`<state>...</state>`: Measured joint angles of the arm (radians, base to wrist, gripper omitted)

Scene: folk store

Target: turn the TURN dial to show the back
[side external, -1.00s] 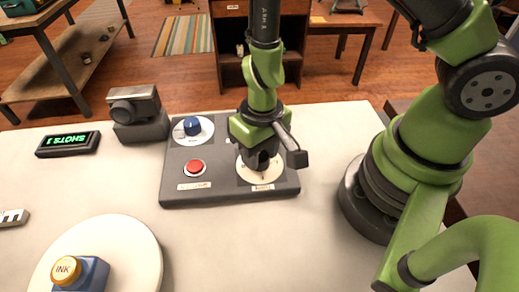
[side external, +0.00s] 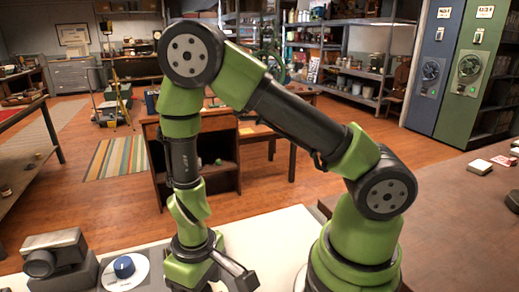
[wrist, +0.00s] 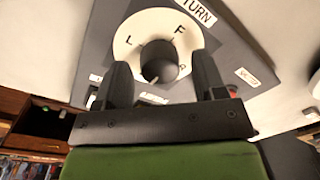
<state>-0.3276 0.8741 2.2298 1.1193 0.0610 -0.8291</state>
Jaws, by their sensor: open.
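The TURN dial shows in the wrist view as a dark round knob (wrist: 157,62) on a white disc (wrist: 128,42). The letters L, F and R are readable around it, and the disc's lower part is hidden behind my gripper. A pale mark on the knob points toward the bottom of the picture, slightly left. My gripper (wrist: 161,68) is open, with one finger on each side of the knob. I cannot tell whether the fingers touch it.
The grey panel (wrist: 232,50) around the dial carries a TURN label (wrist: 195,10). In the side external view a blue knob (side external: 124,267) and a grey camera (side external: 57,254) stand left of my arm. A brown table (side external: 455,215) is at right.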

